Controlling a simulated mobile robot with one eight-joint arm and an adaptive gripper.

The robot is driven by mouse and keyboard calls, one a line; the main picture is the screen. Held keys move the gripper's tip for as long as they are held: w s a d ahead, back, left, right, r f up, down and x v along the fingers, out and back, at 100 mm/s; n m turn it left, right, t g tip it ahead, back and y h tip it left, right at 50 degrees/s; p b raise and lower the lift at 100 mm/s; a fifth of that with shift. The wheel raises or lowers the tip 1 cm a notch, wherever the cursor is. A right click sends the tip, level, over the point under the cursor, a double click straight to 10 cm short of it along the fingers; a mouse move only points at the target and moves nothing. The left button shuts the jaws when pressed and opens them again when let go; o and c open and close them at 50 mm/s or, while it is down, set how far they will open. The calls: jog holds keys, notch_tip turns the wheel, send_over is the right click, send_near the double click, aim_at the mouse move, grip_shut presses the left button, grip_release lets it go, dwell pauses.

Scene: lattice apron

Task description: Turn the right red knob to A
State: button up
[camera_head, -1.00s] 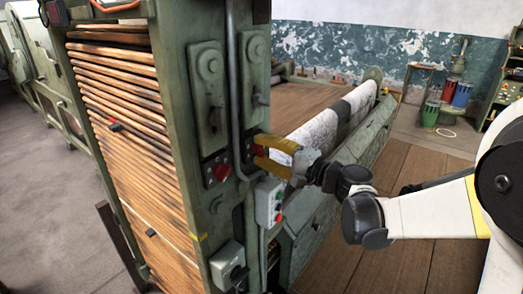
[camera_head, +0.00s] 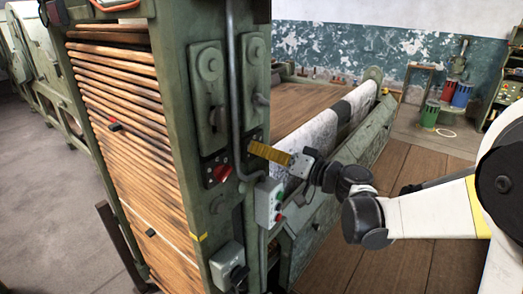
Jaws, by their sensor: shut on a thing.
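My gripper (camera_head: 253,148) has yellow fingers and reaches in from the right to the dark plate (camera_head: 257,133) on the right-hand green post. It is shut on the right red knob, which the fingers hide. The fingers now show nearly edge-on, one in front of the other, as a single yellow bar. The left red knob (camera_head: 221,173) sits on its own dark plate on the left post, clear of my gripper. The letters around the knobs are too small to read.
A grey button box (camera_head: 268,204) with green and red buttons is just below my gripper. A grey conduit (camera_head: 234,100) runs between the posts. A pale roller (camera_head: 312,132) lies behind the gripper. Wooden floor is open at the lower right.

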jog(key=n, duration=0.6)
jog(key=shift+r, duration=0.1)
jog(key=n, duration=0.7)
dwell(0.6)
jog(key=o, duration=1.2)
jog(key=shift+d, duration=0.1)
jog(key=v, duration=1.2)
